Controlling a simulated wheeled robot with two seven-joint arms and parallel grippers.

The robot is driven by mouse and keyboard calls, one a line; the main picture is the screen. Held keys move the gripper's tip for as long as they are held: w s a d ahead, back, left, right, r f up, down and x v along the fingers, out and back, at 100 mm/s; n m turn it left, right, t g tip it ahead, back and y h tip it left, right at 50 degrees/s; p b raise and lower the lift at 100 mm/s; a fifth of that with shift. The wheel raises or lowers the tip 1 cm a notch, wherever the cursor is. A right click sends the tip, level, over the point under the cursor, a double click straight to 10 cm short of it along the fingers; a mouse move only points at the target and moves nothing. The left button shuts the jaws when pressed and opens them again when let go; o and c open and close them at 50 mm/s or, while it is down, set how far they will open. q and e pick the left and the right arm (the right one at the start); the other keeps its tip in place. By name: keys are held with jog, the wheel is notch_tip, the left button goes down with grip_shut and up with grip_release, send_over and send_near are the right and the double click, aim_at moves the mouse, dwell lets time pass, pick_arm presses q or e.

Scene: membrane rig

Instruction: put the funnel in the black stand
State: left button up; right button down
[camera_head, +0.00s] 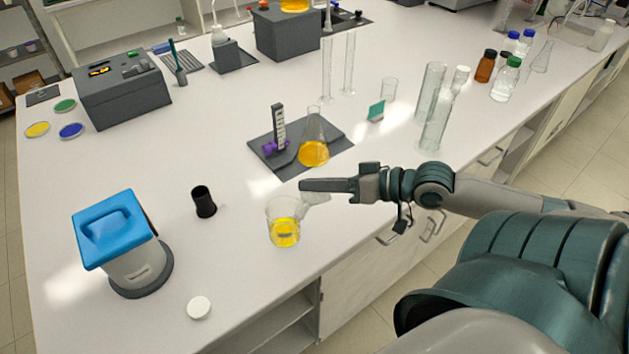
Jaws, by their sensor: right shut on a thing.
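A pale, see-through funnel (316,198) is in my right gripper (312,187), which is shut on it. Much of the funnel's outline is faint and the gripper hides part of it. In the picture it overlaps the rim of a glass beaker of yellow liquid (285,230); I cannot tell whether they touch. The black stand (204,201) is a small, dark, open-topped upright cylinder on the white bench, to the left of the gripper and beaker. No funnel is in it. My left gripper is not in view.
A blue-lidded device (122,252) stands left of the black stand, with a white cap (199,307) in front. Behind the gripper, a dark mat (340,134) bears a flask of orange liquid (314,150). Glass cylinders (432,115) stand to the right. The bench around the stand is clear.

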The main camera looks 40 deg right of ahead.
jog(key=shift+s+a+f, duration=0.1)
jog(key=shift+a+f, duration=0.05)
jog(key=shift+f, duration=0.1)
jog(key=shift+w+a, duration=0.2)
jog(key=shift+w+a+f, duration=0.1)
jog(key=shift+w, duration=0.6)
jog(key=w+d+r+m+t+h, duration=0.2)
jog(key=w+d+r+m+h, duration=0.5)
jog(key=r, duration=0.6)
jog(key=a+f, duration=0.4)
jog(key=a, duration=0.5)
jog(key=a+f, duration=0.5)
jog(key=a, duration=0.4)
notch_tip(320, 180, down, 8)
jog(key=a+n+b, duration=0.1)
jog(key=a+b, duration=0.2)
jog(key=b, duration=0.5)
jog(key=shift+w+b, duration=0.3)
jog(key=shift+w, duration=0.15)
